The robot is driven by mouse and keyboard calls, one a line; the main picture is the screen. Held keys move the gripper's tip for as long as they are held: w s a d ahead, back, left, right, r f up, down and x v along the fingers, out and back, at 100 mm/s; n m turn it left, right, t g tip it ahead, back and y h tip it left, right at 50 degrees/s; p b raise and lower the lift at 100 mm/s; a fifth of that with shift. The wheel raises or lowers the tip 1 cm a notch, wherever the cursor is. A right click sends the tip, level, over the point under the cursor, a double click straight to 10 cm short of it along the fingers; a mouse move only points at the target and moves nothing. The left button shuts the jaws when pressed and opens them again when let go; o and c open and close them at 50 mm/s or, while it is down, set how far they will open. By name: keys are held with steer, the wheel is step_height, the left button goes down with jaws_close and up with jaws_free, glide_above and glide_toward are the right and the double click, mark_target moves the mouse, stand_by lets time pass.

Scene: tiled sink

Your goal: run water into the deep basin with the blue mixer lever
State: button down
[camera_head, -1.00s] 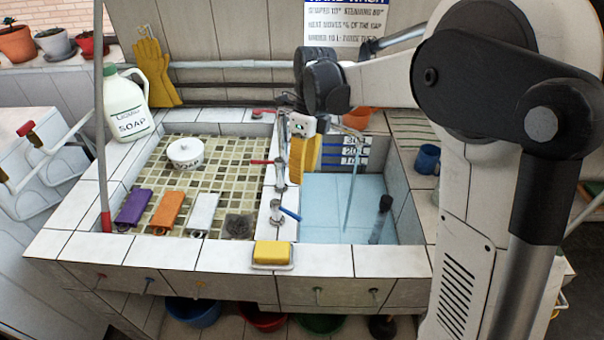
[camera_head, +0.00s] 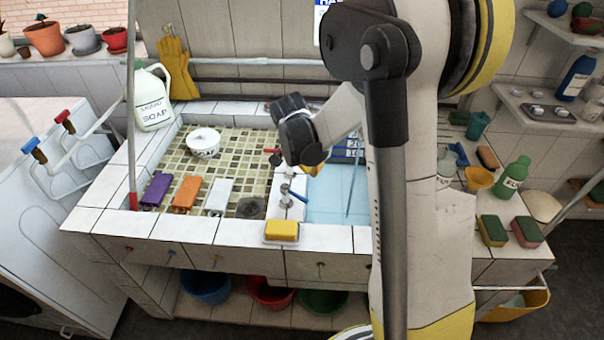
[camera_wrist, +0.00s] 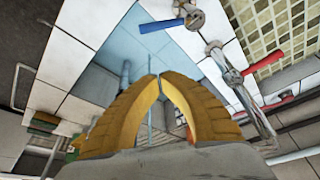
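The deep basin (camera_head: 325,203), lined in light blue, lies right of the tiled divider; my arm hides its right part. The blue mixer lever (camera_head: 300,196) sits on a metal tap at the basin's near left. It shows in the wrist view (camera_wrist: 162,25) at top centre, reaching over the basin edge. My gripper (camera_head: 313,170) hangs above the divider, behind the lever in the picture. In the wrist view, its yellow fingers (camera_wrist: 158,77) meet at the tips, empty, apart from the lever. A thin upright line crosses the basin; I cannot tell whether it is water.
A red lever (camera_head: 275,151) stands farther back on the divider. A yellow sponge (camera_head: 282,230) lies on the front ledge. The shallow mosaic basin (camera_head: 245,163) holds a white pot (camera_head: 203,142) and several coloured blocks. Bottles and sponges stand on the right counter.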

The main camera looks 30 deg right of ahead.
mark_target(304, 198)
step_height(304, 198, down, 7)
steer(key=a+b, duration=0.1)
steer(key=b, duration=0.2)
steer(key=shift+s+a+f, duration=0.15)
steer(key=shift+s+a, duration=0.1)
steer(key=shift+s+a+m+g, duration=0.4)
steer(key=shift+a+m, duration=0.1)
steer(key=shift+m, duration=0.5)
steer(key=shift+s+a+m+g+b, duration=0.25)
steer(key=shift+a+m, duration=0.15)
steer(key=shift+m, duration=0.3)
steer(key=shift+s+a+m+g+b, duration=0.1)
steer(key=shift+a+m+g+b, duration=0.2)
steer(key=shift+m, duration=0.4)
steer(key=shift+s+a, duration=0.25)
steer(key=shift+a, duration=0.65)
